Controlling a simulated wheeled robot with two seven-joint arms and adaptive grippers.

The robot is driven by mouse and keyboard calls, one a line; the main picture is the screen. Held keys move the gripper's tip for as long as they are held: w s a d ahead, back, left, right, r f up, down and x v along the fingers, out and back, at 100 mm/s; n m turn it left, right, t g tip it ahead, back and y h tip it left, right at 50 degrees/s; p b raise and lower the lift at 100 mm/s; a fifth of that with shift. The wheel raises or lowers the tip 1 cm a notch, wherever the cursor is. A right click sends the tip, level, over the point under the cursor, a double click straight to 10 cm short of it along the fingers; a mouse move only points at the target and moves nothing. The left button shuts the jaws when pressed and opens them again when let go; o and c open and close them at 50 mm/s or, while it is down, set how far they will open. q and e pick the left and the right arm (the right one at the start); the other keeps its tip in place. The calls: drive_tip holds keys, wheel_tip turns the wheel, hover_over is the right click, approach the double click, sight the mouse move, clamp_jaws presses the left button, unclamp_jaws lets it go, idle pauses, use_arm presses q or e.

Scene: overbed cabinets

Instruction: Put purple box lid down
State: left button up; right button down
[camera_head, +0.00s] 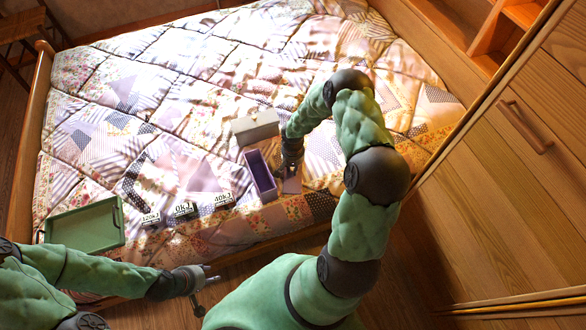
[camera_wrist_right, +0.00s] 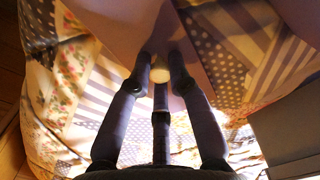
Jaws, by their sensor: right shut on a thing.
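The purple box (camera_head: 261,176) stands open-topped near the front edge of the bed. My right gripper (camera_head: 291,168) is just right of it, shut on the purple box lid (camera_head: 292,186). In the right wrist view the lid (camera_wrist_right: 112,18) shows as a flat, pale mauve panel at the fingertips (camera_wrist_right: 161,62), low over or against the quilt; I cannot tell if it touches. My left gripper (camera_head: 210,283) is open and empty, in front of the bed's front edge.
A grey-white box (camera_head: 255,127) stands behind the purple box. Small labelled cards (camera_head: 184,209) and a green tray (camera_head: 88,231) lie to the left. The quilt (camera_head: 180,90) is clear behind. Wooden cabinets (camera_head: 510,150) stand at the right.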

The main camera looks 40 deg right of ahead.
drive_tip(key=shift+f, duration=0.15)
drive_tip(key=c, duration=1.2)
unclamp_jaws()
drive_tip(key=shift+o, duration=0.2)
drive_tip(key=shift+r, duration=0.55)
wheel_tip(320, 180, up, 11)
drive_tip(key=p, duration=0.5)
drive_tip(key=shift+r, duration=0.15)
